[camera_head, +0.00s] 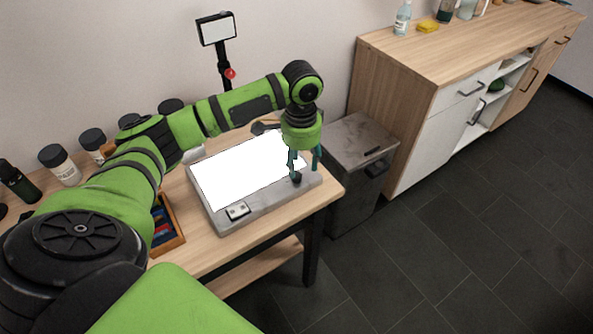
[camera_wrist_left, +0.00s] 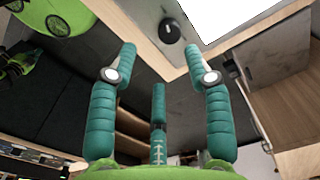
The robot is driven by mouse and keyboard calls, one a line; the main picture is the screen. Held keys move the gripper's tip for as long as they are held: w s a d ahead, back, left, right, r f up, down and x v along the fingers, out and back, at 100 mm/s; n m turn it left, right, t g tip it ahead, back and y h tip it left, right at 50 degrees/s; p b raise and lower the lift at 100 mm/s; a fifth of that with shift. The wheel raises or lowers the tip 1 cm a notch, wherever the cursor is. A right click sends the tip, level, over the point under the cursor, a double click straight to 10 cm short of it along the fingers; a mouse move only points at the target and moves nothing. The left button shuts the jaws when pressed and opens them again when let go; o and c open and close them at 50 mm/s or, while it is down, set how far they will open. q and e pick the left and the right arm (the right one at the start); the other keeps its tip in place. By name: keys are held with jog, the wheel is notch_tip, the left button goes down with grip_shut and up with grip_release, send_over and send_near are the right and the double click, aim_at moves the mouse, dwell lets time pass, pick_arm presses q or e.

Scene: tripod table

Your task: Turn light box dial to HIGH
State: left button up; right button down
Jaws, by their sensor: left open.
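The light box (camera_head: 262,202) lies on the wooden table, with a grey frame and a bright white panel. Its small black dial (camera_head: 296,178) sits on the front right part of the frame. The dial also shows in the left wrist view (camera_wrist_left: 169,31), beside the white panel, with a small pale mark on it; its setting cannot be read. My left gripper (camera_head: 304,163) is above the dial, pointing down. In the left wrist view its teal fingers (camera_wrist_left: 160,62) are spread and empty, with the dial beyond the fingertips. My right gripper is not in view.
A small switch (camera_head: 238,210) sits on the frame's front left. Bottles with black caps (camera_head: 60,165) and a tray of coloured items (camera_head: 165,225) are at the left. A phone-like screen on a stand (camera_head: 216,29) is behind. A grey bin (camera_head: 358,150) stands right of the table.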

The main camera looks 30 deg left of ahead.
aim_at(297, 175)
pick_arm(q)
jog(key=shift+w+a+r, duration=0.2)
jog(key=shift+a+r, duration=0.4)
jog(key=shift+a, duration=0.2)
notch_tip(297, 175, down, 7)
jog(key=shift+r+p, duration=0.1)
jog(key=shift+p, duration=0.3)
jog(key=shift+c, duration=0.4)
grip_shut()
